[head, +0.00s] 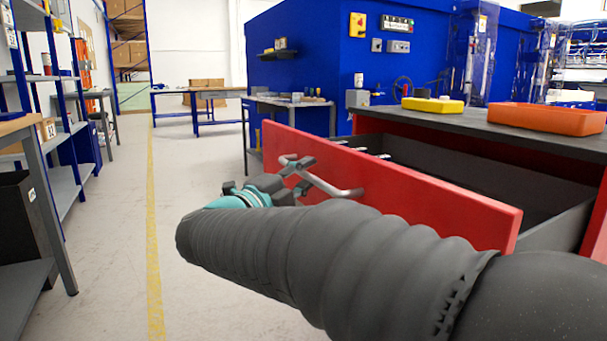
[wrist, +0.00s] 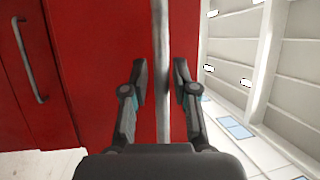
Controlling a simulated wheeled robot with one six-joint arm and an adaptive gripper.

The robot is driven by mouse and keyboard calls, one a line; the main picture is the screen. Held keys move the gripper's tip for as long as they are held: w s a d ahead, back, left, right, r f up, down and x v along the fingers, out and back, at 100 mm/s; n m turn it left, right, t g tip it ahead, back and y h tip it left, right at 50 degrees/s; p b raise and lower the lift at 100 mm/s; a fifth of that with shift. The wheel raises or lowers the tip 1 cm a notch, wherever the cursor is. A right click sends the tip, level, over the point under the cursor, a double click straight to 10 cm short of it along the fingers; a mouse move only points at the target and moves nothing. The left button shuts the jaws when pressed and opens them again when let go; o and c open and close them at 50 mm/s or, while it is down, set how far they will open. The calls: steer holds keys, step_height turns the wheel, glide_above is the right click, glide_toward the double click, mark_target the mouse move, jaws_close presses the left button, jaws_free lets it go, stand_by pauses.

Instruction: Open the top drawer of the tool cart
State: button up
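The red tool cart stands at the right in the head view, with a dark grey top (head: 480,128). Its top drawer (head: 430,195) is pulled out, and its dark inside shows behind the red front. A grey bar handle (head: 335,190) is on that front. My gripper (head: 297,168) is at the handle's far end. In the wrist view the handle (wrist: 162,100) runs between the two fingers of my gripper (wrist: 161,82). Narrow gaps show on both sides of the bar, so the fingers look parted around it, not clamped. My dark arm hides the cart's lower front in the head view.
A yellow box (head: 433,105) and an orange tray (head: 546,118) sit on the cart top. A second handle (wrist: 30,60) shows on a red front in the wrist view. Open floor (head: 205,165) lies left of the cart, with a shelf (head: 65,185) at far left.

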steer(key=shift+a, duration=0.1)
steer(key=v, duration=1.2)
